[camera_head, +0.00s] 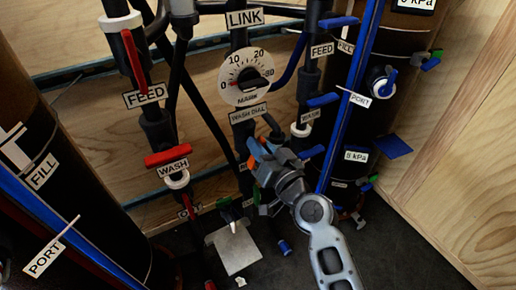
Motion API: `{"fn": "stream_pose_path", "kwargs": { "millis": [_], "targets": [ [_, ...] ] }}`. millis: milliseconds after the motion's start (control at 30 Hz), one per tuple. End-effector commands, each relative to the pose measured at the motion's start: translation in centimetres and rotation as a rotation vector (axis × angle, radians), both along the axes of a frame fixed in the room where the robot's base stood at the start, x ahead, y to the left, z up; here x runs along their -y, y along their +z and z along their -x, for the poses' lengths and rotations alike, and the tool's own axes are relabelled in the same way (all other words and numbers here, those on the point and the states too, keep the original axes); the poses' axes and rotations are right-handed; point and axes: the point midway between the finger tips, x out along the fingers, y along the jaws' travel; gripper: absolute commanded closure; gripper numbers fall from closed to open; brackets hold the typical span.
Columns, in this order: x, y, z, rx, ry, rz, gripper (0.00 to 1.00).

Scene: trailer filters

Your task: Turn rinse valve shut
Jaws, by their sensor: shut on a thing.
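My gripper (257,158) is at the middle pipe, below the dial and its WASH DIAL label. It is shut on a part of the valve there, most of which my gripper hides. Orange and blue show at the fingers. I can read no RINSE label, so I cannot tell the valve's name or its handle angle from the picture.
A red WASH handle (168,157) and a red FEED handle (133,60) are on the left pipe. Blue handles (322,100) are close on the right. A white dial (246,77) is above. Dark cylinders flank the pipes. A pale plate (235,248) lies below.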

Motion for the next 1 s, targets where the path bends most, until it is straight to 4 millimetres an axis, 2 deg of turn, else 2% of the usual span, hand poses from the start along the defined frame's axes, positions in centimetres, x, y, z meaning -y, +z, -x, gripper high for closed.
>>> {"fn": "stream_pose_path", "kwargs": {
  "millis": [1000],
  "targets": [
    [1.1,-1.7,-0.7,-0.525,-0.002,-0.773,1.0]
  ]
}}
